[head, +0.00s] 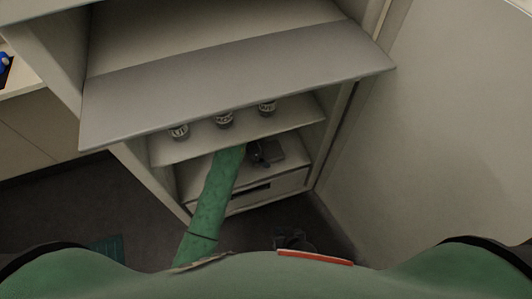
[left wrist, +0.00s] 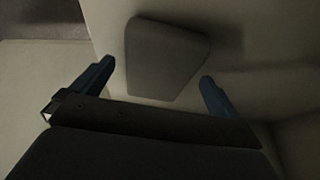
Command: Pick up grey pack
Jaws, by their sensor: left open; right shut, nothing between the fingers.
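The grey pack (left wrist: 165,58) is a flat block with slanted sides, lying on a pale shelf in the left wrist view. In the head view it seems to be the small grey shape (head: 274,150) on the lower shelf, partly hidden by my gripper. My left gripper (left wrist: 157,74) is open, its two dark blue fingers on either side of the pack's near end, apart from it. In the head view my left arm reaches into the cabinet, with the left gripper (head: 258,156) small and dark beside the pack. My right gripper (head: 294,241) is shut and empty, low in front of my body.
Several-level cabinet shelving surrounds the left arm. Three labelled jars (head: 224,120) stand on the shelf (head: 190,150) just above, under a wide grey panel (head: 235,85). A drawer front (head: 265,190) lies below. A pale wall or door (head: 440,130) closes the right side.

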